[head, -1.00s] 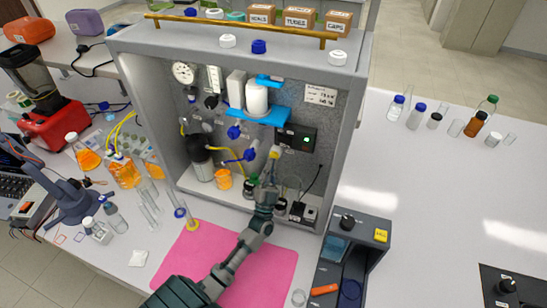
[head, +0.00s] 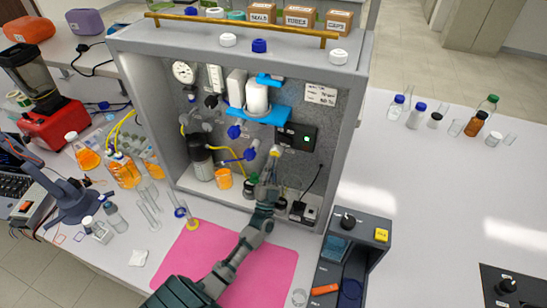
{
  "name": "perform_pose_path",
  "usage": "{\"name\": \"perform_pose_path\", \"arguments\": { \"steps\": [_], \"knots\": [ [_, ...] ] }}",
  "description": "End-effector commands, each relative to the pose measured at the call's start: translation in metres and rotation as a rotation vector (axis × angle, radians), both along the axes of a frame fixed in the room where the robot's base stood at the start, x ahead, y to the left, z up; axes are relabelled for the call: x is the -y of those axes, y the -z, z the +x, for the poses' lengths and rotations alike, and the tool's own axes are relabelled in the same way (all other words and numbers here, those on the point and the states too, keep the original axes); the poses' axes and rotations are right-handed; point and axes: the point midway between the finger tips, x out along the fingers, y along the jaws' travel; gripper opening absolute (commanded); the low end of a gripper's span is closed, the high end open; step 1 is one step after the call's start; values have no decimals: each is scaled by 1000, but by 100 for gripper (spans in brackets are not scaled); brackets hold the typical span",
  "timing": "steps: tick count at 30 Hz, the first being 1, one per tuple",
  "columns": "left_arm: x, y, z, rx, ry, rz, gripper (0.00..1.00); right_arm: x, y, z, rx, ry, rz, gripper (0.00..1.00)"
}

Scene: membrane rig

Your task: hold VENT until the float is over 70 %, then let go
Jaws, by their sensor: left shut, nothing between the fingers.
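The membrane rig is a grey open-fronted cabinet (head: 348,140) on the bench. My left gripper (head: 273,160) is shut and empty, reaching into it from below. Its tip is at a small pale yellow-and-white knob (head: 276,150) on the back panel; I cannot tell whether it touches or presses it. No VENT label is readable. A narrow white upright gauge (head: 215,78) hangs near the round dial (head: 184,72); any float level is too small to read. A dark box with a lit green lamp (head: 306,139) sits right of the knob. My right gripper is not in view.
Blue valves (head: 234,131), a blue bracket (head: 275,116) and yellow tubing crowd the cabinet around my gripper. An orange-filled beaker (head: 223,179) stands on its floor. A pink mat (head: 205,262) lies in front, with a grey box (head: 372,228) to its right.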

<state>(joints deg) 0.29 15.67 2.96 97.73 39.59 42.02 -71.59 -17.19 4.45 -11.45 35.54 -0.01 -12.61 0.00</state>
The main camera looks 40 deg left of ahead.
Motion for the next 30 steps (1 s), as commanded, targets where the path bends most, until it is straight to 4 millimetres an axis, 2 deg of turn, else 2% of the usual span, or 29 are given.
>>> {"name": "perform_pose_path", "arguments": {
  "steps": [30],
  "knots": [
    [-2, -5, 7, 8, 1, 2, 0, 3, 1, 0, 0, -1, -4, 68]
  ]
}}
